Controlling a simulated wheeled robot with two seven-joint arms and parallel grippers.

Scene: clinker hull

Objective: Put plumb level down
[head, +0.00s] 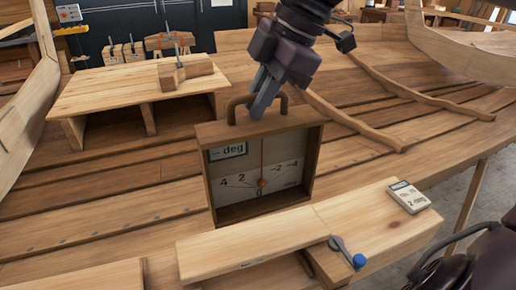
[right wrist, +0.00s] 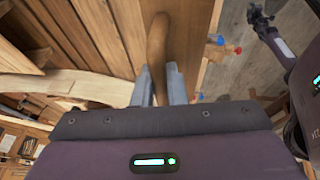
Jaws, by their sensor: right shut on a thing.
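The plumb level (head: 238,172) is a wooden box frame with a pale dial, a hanging line with a red bob and a small display reading "-- deg". It is roughly upright in the middle of the head view, behind the front plank. My right gripper (head: 262,104) comes down from the top and is shut on its curved wooden handle. In the right wrist view the brown handle (right wrist: 158,45) passes between the fingers (right wrist: 161,86). I cannot tell whether the level's base touches the hull planking.
A light wooden plank bench (head: 255,243) with a blue-ended lever (head: 358,261) is in front, with a small grey device (head: 408,197) on its right. A low wooden stand (head: 140,88) with a clamp block (head: 185,74) is at left. Planking (head: 120,195) spreads around; curved ribs rise behind.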

